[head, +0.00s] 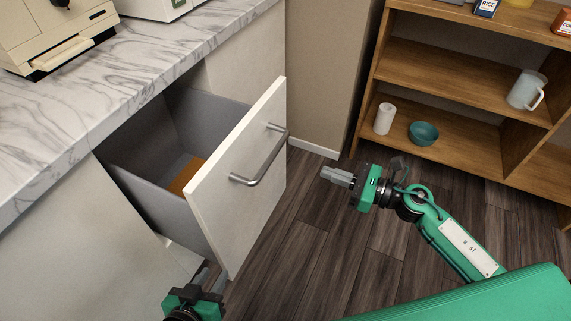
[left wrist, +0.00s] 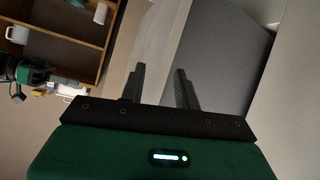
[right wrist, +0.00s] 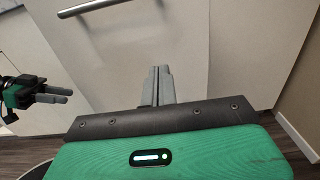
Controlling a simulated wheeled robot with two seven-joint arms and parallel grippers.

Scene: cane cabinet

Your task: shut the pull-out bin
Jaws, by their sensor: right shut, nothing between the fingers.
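The pull-out bin stands well out from the cabinet under the marble counter, its white front (head: 240,185) facing right with a metal bar handle (head: 262,160). Its grey box (head: 155,190) is open on top, with a brown-orange patch inside. My left gripper (head: 210,280) is open at the front's lower near corner. In the left wrist view, its fingers are spread before the front (left wrist: 160,35) and the grey side (left wrist: 235,60); contact cannot be told. My right gripper (head: 327,173) is shut and empty, right of the front and apart from it. The handle also shows in the right wrist view (right wrist: 88,6).
A wooden shelf (head: 455,80) with a white cup (head: 384,118), a teal bowl (head: 423,133) and a pitcher (head: 525,90) stands at the right. A beige appliance (head: 55,35) sits on the counter (head: 130,70). Dark wood floor (head: 310,240) is clear between bin and shelf.

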